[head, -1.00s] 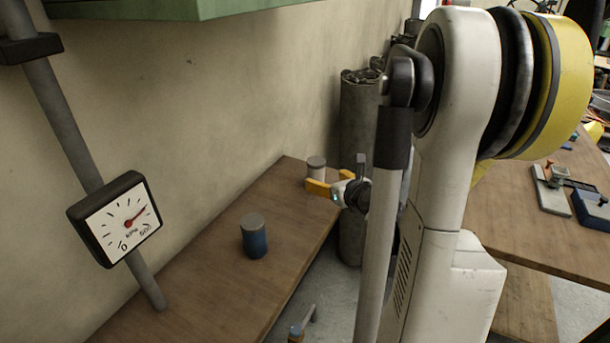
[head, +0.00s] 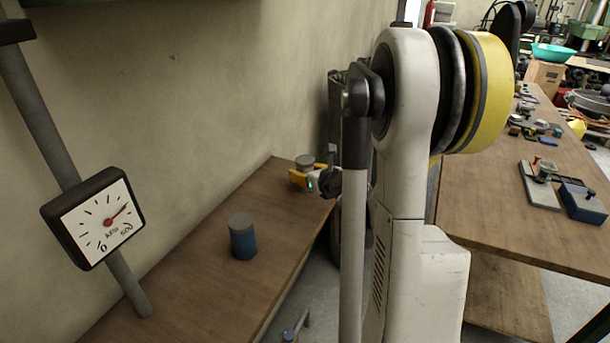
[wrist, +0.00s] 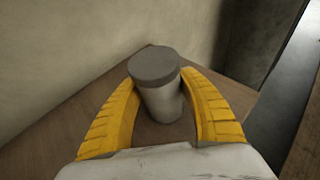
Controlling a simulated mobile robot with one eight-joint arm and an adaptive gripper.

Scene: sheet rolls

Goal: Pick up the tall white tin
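The tall white tin (wrist: 160,100) has a grey lid and a pale body in the wrist view. It stands upright near the far end of the wooden bench. In the head view its grey lid (head: 305,159) shows above my yellow fingers, which hide much of its body. My gripper (wrist: 160,88) has one finger on each side of the tin. The fingertips are very close to its sides, and I cannot tell whether both touch it. The tin's foot appears to be on the bench.
A blue tin with a grey top (head: 243,237) stands nearer on the same bench (head: 195,265). A pressure gauge (head: 95,218) on a slanted pipe is at the left. The wall runs close behind the bench. Another table (head: 490,225) with tools is at the right.

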